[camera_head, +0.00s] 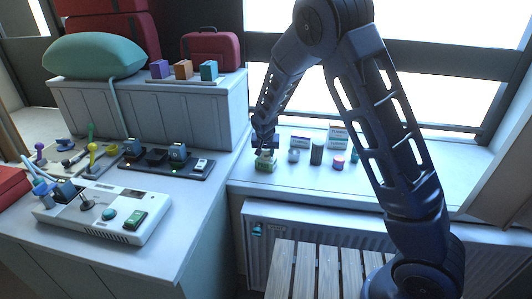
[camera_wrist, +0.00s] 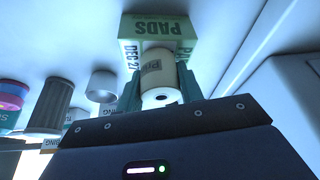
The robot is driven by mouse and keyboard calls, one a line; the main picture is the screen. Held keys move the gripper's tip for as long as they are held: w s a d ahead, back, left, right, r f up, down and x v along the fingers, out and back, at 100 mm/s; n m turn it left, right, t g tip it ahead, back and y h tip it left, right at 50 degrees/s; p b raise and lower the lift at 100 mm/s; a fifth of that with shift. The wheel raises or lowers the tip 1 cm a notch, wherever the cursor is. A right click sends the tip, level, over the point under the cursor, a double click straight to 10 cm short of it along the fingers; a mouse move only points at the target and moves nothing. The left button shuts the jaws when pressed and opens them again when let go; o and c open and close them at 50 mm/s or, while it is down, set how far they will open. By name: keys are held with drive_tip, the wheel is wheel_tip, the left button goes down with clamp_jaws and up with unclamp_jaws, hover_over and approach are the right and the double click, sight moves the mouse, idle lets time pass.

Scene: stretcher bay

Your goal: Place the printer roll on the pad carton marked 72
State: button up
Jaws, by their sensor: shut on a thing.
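The printer roll (camera_wrist: 158,78) is a pale cylinder with a dark core hole and partly readable print. In the wrist view my gripper (camera_wrist: 160,88) is shut on it, with a teal finger at each side. Behind the roll is a green and white carton (camera_wrist: 157,28) reading PADS and DEC 27; I cannot read a 72 on it. In the head view my gripper (camera_head: 264,148) is low over the windowsill, right at the small green carton (camera_head: 265,166). The roll overlaps the carton in the wrist view; I cannot tell whether they touch.
On the sill to the right stand a grey ring (camera_head: 294,156), a dark cylinder (camera_head: 317,153), a pink roll (camera_head: 339,163) and pale cartons (camera_head: 338,135). A slatted bench (camera_head: 318,270) and radiator are below. The left counter holds a console (camera_head: 105,212) and tools.

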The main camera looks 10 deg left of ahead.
drive_tip(key=o, duration=1)
drive_tip(key=shift+f, duration=0.1)
drive_tip(key=v, duration=1.2)
